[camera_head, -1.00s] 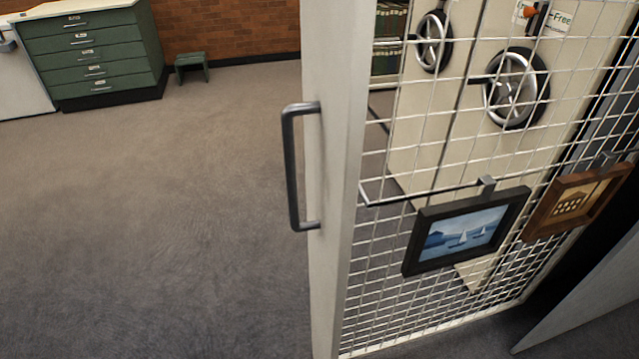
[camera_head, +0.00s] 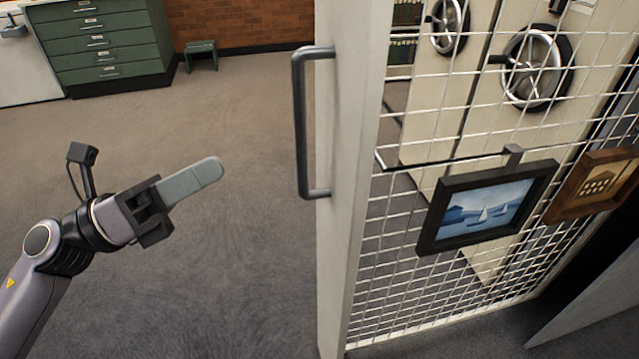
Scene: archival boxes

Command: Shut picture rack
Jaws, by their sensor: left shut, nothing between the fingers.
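The picture rack (camera_head: 345,240) is a white-framed panel of wire mesh, pulled out into the room. A dark vertical bar handle (camera_head: 301,125) is fixed on its near edge post, on the left side. A black-framed picture of sailboats (camera_head: 485,207) and a brown-framed picture (camera_head: 594,187) hang on the mesh. My left gripper (camera_head: 215,168) is shut and empty. It is over the floor to the left of the handle, apart from it, its fingers pointing right and slightly up. My right gripper is not in view.
Behind the mesh stand cream shelving units with spoked handwheels (camera_head: 537,67). A green drawer cabinet (camera_head: 100,45) and a small green stool (camera_head: 200,54) stand at the back left by the brick wall. The carpet (camera_head: 225,270) left of the rack is clear.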

